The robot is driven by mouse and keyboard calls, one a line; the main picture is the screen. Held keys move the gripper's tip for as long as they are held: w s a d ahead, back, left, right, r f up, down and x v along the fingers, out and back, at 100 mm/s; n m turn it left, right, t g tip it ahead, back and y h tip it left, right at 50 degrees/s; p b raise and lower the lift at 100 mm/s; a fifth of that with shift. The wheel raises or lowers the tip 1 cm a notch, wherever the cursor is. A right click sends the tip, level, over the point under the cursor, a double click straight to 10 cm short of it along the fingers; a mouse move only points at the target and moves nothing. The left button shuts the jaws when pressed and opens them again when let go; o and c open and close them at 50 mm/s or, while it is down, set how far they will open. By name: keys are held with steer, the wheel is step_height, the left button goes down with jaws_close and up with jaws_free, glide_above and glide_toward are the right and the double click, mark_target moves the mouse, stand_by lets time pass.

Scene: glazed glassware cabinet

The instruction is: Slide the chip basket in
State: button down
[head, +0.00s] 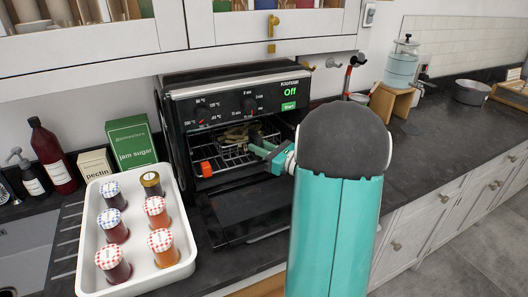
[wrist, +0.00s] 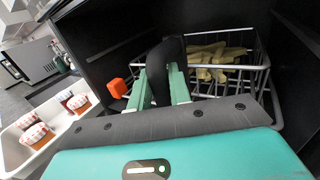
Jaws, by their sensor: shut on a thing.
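The wire chip basket (wrist: 262,72) holds pale yellow chips (wrist: 217,62) and sits inside the black oven (head: 177,120), whose door (head: 240,213) is folded down open. In the head view the basket (head: 232,153) shows in the oven's mouth, partly hidden by my arm. My gripper (head: 268,150) reaches into the opening from the right. In the wrist view its green fingers (wrist: 162,82) are closed about a dark upright piece, which looks like the basket's handle. How far the basket's back is from the oven's rear wall cannot be told.
An orange block (head: 206,168) is at the left of the oven's opening. A white tray (head: 91,238) of several jars stands left of the oven, with a green jam sugar box (head: 131,143) behind. The oven display reads Off. Counter to the right is mostly clear.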

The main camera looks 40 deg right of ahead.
mark_target(253, 142)
steer(key=shift+w+d, duration=0.25)
steer(key=shift+w, duration=0.7)
steer(key=shift+w+d, duration=0.3)
steer(key=shift+w, duration=0.6)
steer(key=shift+w+d, duration=0.25)
steer(key=shift+w, duration=0.7)
steer(key=shift+f, duration=0.6)
steer(key=c, duration=1.2)
jaws_free()
steer(key=shift+s, duration=0.15)
steer(key=v, duration=1.3)
steer(key=shift+s+d, duration=0.1)
steer(key=shift+s, duration=0.2)
